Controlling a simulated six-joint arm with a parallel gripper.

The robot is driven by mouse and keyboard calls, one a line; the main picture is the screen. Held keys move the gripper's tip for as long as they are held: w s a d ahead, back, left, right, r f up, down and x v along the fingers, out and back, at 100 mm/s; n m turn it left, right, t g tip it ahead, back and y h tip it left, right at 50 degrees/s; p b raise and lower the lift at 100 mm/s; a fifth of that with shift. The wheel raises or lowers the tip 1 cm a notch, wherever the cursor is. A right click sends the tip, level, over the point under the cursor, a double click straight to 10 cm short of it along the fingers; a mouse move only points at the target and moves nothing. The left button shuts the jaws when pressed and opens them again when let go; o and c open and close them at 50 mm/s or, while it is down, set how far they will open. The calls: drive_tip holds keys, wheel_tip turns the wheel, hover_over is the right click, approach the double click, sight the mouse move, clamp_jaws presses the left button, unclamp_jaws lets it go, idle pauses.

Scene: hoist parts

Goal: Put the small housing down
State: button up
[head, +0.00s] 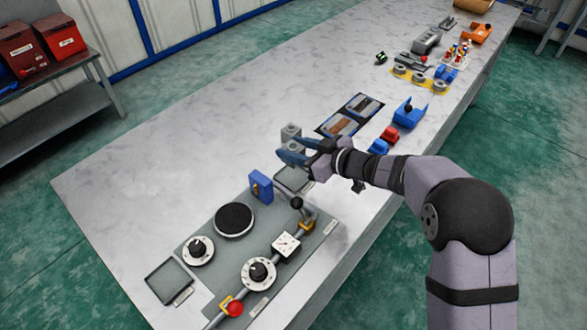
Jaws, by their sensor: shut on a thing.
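My gripper (281,154) is in the middle of the head view, with its blue fingers pointing left above the table. It is shut on a small grey block-like part, which I take to be the small housing (291,133). The housing shows just beyond the fingers, and its lower part is hidden by them. I cannot tell whether its underside touches anything. A grey square tray (293,181) lies just below the gripper in the picture, partly covered by it.
A blue block (261,187) stands close to the gripper's left. Dark framed trays (341,124) and blue and red parts lie beyond. The table's left side is clear.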

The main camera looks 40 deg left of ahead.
drive_tip(key=shift+f, duration=3.45)
drive_tip(key=shift+f, duration=0.1)
drive_tip(key=shift+f, duration=0.15)
drive_tip(key=o, duration=1.3)
drive_tip(key=shift+r, duration=0.3)
drive_tip(key=shift+d, duration=0.25)
drive_tip(key=v, duration=1.1)
drive_tip(key=shift+d+r+b, duration=0.1)
drive_tip(key=shift+d+b, duration=0.1)
drive_tip(key=shift+b, duration=0.2)
